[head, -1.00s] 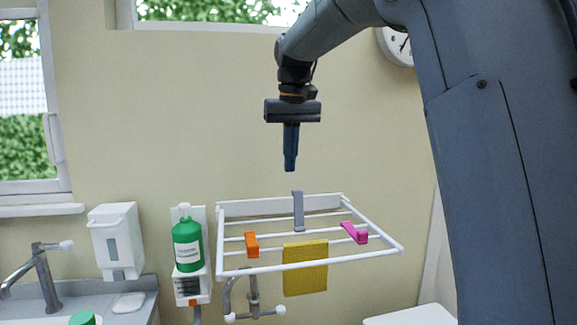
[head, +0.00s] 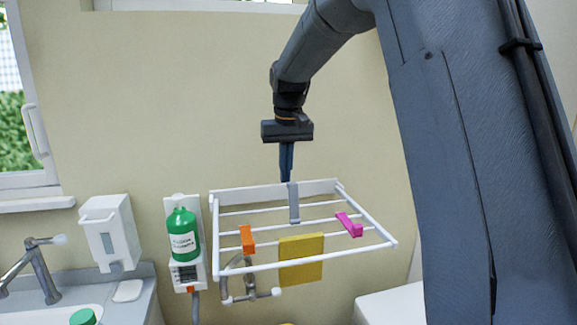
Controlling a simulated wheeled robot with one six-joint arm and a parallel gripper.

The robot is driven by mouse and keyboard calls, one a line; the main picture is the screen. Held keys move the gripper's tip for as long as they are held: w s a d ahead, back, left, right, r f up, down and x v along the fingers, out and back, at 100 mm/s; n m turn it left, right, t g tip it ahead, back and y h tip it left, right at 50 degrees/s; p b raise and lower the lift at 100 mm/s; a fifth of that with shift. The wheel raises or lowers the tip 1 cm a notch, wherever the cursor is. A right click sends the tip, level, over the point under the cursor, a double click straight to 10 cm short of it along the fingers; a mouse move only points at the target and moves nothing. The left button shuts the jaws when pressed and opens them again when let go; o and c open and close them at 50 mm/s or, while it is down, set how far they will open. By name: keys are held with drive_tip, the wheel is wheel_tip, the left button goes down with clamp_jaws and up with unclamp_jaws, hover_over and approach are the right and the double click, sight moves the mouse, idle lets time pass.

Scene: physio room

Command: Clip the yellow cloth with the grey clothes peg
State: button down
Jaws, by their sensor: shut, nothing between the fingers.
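The yellow cloth (head: 301,262) hangs over the front bar of the white wall rack (head: 372,250). The grey clothes peg (head: 293,203) stands upright on a rack bar behind the cloth, apart from it. My gripper (head: 286,178) is shut and empty, pointing down just above and slightly left of the peg in the head view. Its tips are close to the peg's top; I cannot tell whether they touch.
An orange peg (head: 247,239) and a pink peg (head: 350,224) sit on the rack's bars. A green bottle (head: 183,237) is in a wall holder at left, with a white dispenser (head: 112,236) and a sink tap (head: 40,270) beyond. Bare wall lies behind the rack.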

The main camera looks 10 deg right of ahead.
drive_tip(key=s, duration=0.1)
drive_tip(key=s+r+p, duration=0.1)
drive_tip(key=s, duration=0.1)
drive_tip(key=shift+s, duration=0.15)
idle(0.5)
